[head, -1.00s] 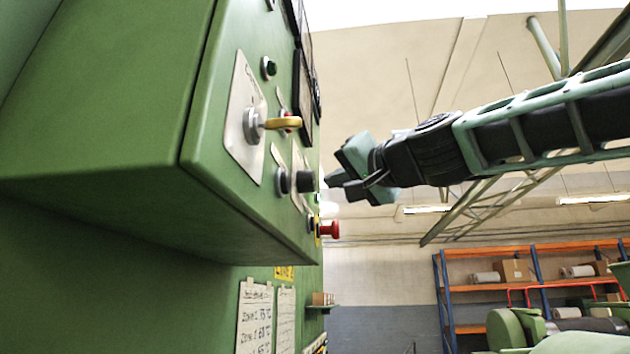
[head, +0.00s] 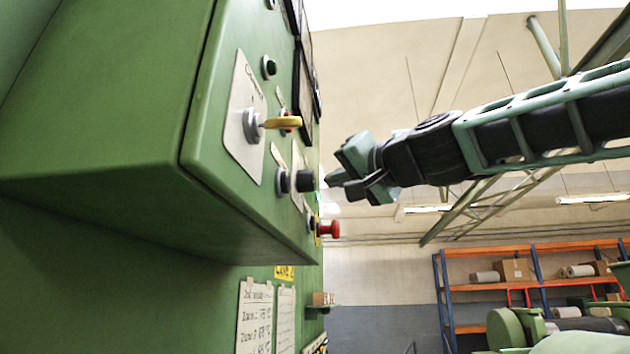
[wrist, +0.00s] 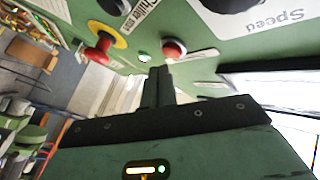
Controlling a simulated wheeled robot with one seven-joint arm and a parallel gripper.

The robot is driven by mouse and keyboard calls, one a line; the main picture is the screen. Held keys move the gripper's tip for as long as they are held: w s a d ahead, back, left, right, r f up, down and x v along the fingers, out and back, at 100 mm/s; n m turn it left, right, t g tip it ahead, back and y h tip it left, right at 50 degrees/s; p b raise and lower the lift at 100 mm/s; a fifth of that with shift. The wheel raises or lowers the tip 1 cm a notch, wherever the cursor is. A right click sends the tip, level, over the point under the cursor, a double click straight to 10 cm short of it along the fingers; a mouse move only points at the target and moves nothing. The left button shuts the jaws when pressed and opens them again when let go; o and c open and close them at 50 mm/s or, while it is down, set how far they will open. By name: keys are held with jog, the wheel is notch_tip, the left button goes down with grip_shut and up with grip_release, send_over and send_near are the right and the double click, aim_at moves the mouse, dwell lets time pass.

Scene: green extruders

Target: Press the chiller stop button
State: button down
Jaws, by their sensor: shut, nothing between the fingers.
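The green control panel (head: 225,115) rises at the left in the head view. In the wrist view, a red round button (wrist: 174,50) and a small lit green button (wrist: 144,57) sit side by side on it. A label that seems to read "Chiller" (wrist: 139,14) is close by. My gripper (head: 331,184) is shut and empty, its tips facing the panel at knob height. In the wrist view my fingertips (wrist: 160,72) point between the green and red buttons, nearer the red one. I cannot tell whether they touch the panel.
A red mushroom button (wrist: 100,50) on a yellow ring is near the fingers; in the head view it (head: 330,229) sticks out lower on the panel. Black knobs (head: 304,181) and a yellow-handled switch (head: 281,123) also protrude. An orange shelf (head: 535,288) stands far back.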

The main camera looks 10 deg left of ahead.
jog(key=shift+a, duration=0.15)
dwell(0.4)
jog(key=shift+a+p, duration=0.3)
jog(key=shift+a, duration=0.4)
dwell(0.7)
jog(key=shift+d, duration=0.1)
jog(key=shift+d+b, duration=0.45)
jog(key=shift+d, duration=0.25)
jog(key=shift+d, duration=0.1)
jog(key=shift+s+d+b, duration=0.1)
jog(key=shift+d+b, duration=1.9)
jog(key=shift+d, duration=0.4)
